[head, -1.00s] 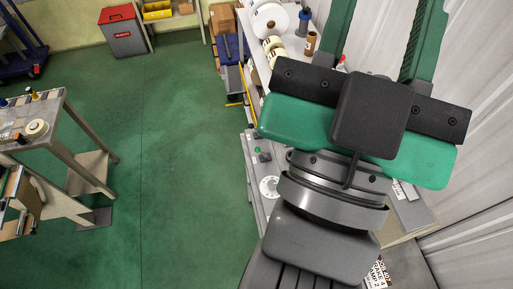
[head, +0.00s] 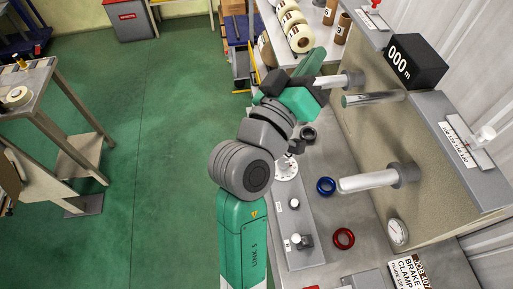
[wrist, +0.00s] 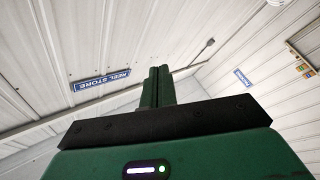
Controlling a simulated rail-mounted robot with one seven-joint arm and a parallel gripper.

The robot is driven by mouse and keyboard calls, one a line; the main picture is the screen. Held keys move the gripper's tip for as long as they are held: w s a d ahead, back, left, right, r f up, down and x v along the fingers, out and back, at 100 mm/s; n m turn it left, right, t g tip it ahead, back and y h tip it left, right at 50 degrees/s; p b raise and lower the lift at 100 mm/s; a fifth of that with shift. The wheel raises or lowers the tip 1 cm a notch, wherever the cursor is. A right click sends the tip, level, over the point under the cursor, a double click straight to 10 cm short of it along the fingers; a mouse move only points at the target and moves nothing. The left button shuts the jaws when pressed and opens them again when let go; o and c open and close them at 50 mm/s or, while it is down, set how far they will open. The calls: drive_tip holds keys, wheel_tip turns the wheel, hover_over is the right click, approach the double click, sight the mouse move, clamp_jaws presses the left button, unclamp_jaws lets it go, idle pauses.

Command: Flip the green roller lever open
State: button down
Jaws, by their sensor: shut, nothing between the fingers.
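A silvery roller with a green end (head: 372,98) sticks out of the upright machine panel in the head view, just right of my gripper. I cannot make out a green lever knob; it may be hidden or outside the view. One lever with a white knob (head: 484,135) and one with a red knob (head: 373,3) sit on top of the panel. My gripper (head: 318,53) is left of the panel, apart from the levers. Its green fingers are together and empty; they also show in the wrist view (wrist: 158,72), pointing toward the ceiling and wall.
Another roller (head: 368,181) juts from the panel at lower right. A black counter box (head: 416,62) stands on the panel top. Blue (head: 326,186) and red (head: 343,238) rings lie on the grey bench. Tape rolls (head: 300,37) stand behind my gripper. Open green floor lies left.

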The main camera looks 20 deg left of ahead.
drive_tip(key=a+f+n+y+b, duration=0.1)
drive_tip(key=a+f+n+b, duration=0.4)
drive_tip(key=f, duration=1.1)
drive_tip(key=a+f+n+y+b, duration=0.1)
drive_tip(key=a+f+n+b, duration=0.5)
drive_tip(key=f, duration=1)
drive_tip(key=w+a+f+n+y+b, duration=0.1)
drive_tip(key=a+f+n+b, duration=0.4)
drive_tip(key=f+b, duration=0.5)
wheel_tip(320, 180, down, 6)
drive_tip(key=shift+a+f+n+y, duration=0.1)
drive_tip(key=shift+a+n+y, duration=0.3)
drive_tip(key=shift+a+y, duration=0.15)
drive_tip(key=shift+w, duration=0.15)
drive_tip(key=d+r+b+x, duration=0.1)
drive_tip(key=d+b+x, duration=0.1)
drive_tip(key=x, duration=1)
drive_tip(key=shift+w+d+r+b, duration=0.2)
drive_tip(key=shift+d+r+b, duration=0.2)
drive_tip(key=shift+b, duration=0.45)
